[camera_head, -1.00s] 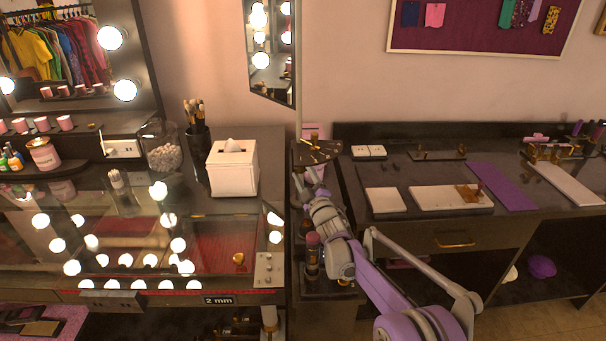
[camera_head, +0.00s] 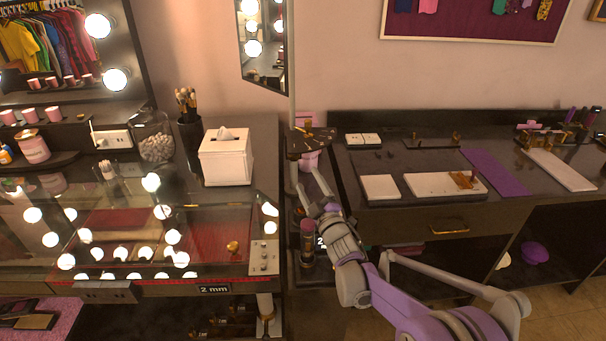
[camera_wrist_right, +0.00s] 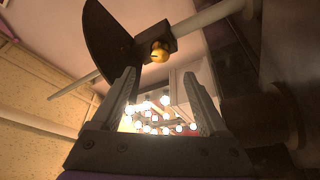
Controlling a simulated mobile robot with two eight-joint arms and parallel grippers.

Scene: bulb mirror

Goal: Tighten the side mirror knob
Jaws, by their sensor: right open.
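The side mirror (camera_head: 264,45) hangs at the top centre of the head view, beside a thin upright pole (camera_head: 292,70). In the right wrist view, a small brass knob (camera_wrist_right: 160,52) sits on a dark bracket around a pale rod, next to a dark curved plate. My right gripper (camera_wrist_right: 160,82) is open, with one finger on each side of the picture. The knob shows above and between the fingertips, with nothing held. In the head view, my right gripper (camera_head: 312,182) is below a small dark shelf on the pole. My left gripper is not in view.
A dressing table with a glass top (camera_head: 120,225) and a white tissue box (camera_head: 226,158) stands left of the pole. A dark desk (camera_head: 350,210) with trays stands to the right. A dark-bodied, pink-topped tube (camera_head: 307,240) stands near my right arm.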

